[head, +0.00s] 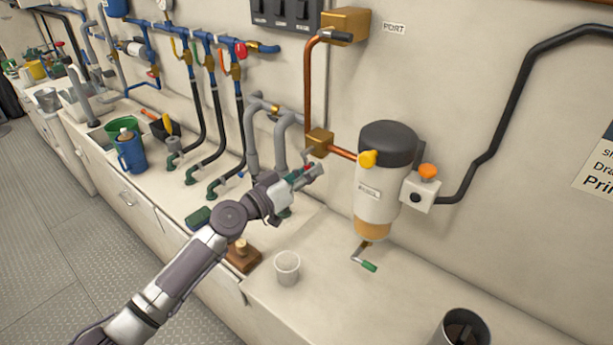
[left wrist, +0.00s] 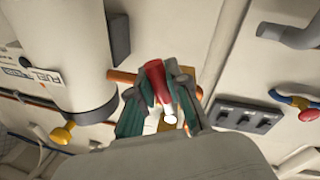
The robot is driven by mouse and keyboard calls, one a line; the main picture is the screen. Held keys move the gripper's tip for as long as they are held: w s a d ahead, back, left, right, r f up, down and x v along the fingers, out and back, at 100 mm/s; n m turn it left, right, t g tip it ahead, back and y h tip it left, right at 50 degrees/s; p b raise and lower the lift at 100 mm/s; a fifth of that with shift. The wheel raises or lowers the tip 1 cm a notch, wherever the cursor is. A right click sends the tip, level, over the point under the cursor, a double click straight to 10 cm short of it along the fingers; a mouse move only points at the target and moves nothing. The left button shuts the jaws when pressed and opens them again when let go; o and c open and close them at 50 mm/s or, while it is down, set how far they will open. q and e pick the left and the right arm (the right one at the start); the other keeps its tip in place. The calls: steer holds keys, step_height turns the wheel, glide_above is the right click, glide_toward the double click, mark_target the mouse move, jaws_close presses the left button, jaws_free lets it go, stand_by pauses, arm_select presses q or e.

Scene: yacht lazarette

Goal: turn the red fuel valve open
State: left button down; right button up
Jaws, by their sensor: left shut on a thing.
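The red fuel valve's handle (left wrist: 156,82) shows in the left wrist view between the fingers of my left gripper (left wrist: 160,100). Its end near the brass part is pale. In the head view my left gripper (head: 308,174) is at the pipework just below the brass valve block (head: 320,141), and only a small bit of red shows there. The gripper is shut on the red handle. The fingers hide part of the handle, so its exact angle is hard to tell. My right gripper is in neither view.
A fuel filter canister (head: 383,185) with a yellow knob (head: 367,158) stands right of the gripper, with a green-tipped drain lever (head: 368,266) beneath. Grey pipes (head: 283,140) stand close on the left. A white cup (head: 287,267) and a dark-mouthed can (head: 461,328) stand on the counter.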

arm_select(q)
steer(key=shift+s+d+r+n+t+b, duration=0.1)
steer(key=shift+s+d+n+t+b, duration=0.1)
steer(key=shift+n, duration=0.55)
steer(key=shift+s+d+r+n+t+b, duration=0.1)
steer(key=shift+d+n+t, duration=0.1)
steer(key=shift+n, duration=0.55)
steer(key=c, duration=1.1)
jaws_free()
steer(key=v, duration=1.2)
